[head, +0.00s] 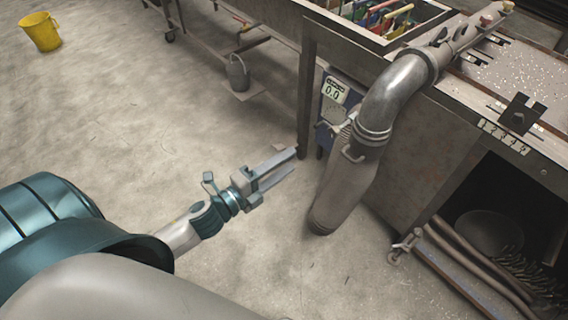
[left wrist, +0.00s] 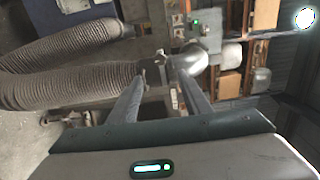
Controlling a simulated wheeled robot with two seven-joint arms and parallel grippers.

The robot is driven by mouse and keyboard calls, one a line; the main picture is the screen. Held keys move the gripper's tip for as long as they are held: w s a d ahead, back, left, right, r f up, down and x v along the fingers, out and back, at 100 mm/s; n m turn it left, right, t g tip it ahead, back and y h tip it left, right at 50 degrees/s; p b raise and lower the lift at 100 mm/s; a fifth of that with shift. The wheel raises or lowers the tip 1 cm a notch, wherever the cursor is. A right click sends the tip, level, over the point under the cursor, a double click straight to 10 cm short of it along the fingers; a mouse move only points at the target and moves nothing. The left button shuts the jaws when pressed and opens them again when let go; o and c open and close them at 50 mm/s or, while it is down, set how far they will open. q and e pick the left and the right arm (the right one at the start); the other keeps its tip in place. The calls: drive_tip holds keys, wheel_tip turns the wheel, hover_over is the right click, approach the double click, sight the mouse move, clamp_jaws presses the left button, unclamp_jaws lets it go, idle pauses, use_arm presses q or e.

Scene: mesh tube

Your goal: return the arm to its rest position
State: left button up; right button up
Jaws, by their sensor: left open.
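My left gripper (head: 280,172) is open and empty in the head view, held out over the floor to the left of the grey mesh tube (head: 348,180). Its two fingers point right, toward the tube, with a gap between them and the tube. In the left wrist view the two fingers of the left gripper (left wrist: 165,95) stand apart, with the ribbed tube (left wrist: 60,90) beyond them. A metal elbow pipe (head: 395,90) joins the top of the tube and bends up onto the bench. My right gripper is in neither view.
A workbench (head: 400,200) with an open lower shelf stands on the right. A box with a 0.0 display (head: 333,92) sits by the bench leg. A grey bucket (head: 238,74) and a yellow bucket (head: 41,32) stand farther back.

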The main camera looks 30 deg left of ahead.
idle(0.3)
use_arm(q)
drive_tip(key=s+a+f+n+g+y, duration=0.1)
drive_tip(key=s+f+n+g+y, duration=0.2)
drive_tip(key=f, duration=0.9)
drive_tip(key=s+a+f+n+g, duration=0.1)
drive_tip(key=s+a+f+n, duration=0.3)
drive_tip(key=f, duration=0.7)
drive_tip(key=s+d+f+n+g+y, duration=0.15)
drive_tip(key=f+n, duration=0.35)
drive_tip(key=f, duration=0.7)
drive_tip(key=s+d+f+n+g, duration=0.3)
drive_tip(key=s+f+g, duration=0.1)
drive_tip(key=s+f, duration=0.6)
drive_tip(key=s+d+f+n+g, duration=0.3)
drive_tip(key=s+d+f+n, duration=0.1)
drive_tip(key=s+f, duration=0.7)
drive_tip(key=s+y, duration=0.1)
drive_tip(key=s, duration=0.2)
drive_tip(key=shift+s+n+g, duration=0.3)
drive_tip(key=shift+s+g, duration=0.05)
drive_tip(key=shift+s, duration=0.05)
